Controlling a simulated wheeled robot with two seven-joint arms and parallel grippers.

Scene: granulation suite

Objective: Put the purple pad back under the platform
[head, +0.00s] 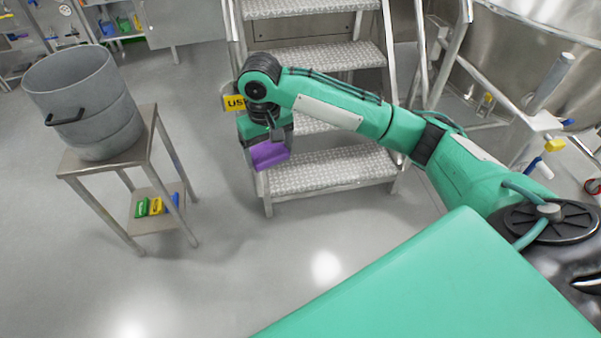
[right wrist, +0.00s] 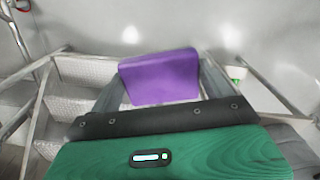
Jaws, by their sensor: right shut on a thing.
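The purple pad (head: 269,155) is held in my right gripper (head: 266,140), in front of the lower steps of the stair platform (head: 325,171). In the right wrist view the pad (right wrist: 160,77) sits between the two fingers, which are shut on it. It is clear of the floor and the treads as far as I can see. The platform's metal treads and side rails (right wrist: 40,100) show behind it. The space under the platform is mostly hidden by the steps and my right arm. My left gripper is not in view.
A small steel table (head: 75,165) at left carries a grey metal pot (head: 85,100), with green, yellow and blue items on its lower shelf (head: 160,222). A large steel vessel (head: 520,60) stands at upper right. The floor between table and steps is clear.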

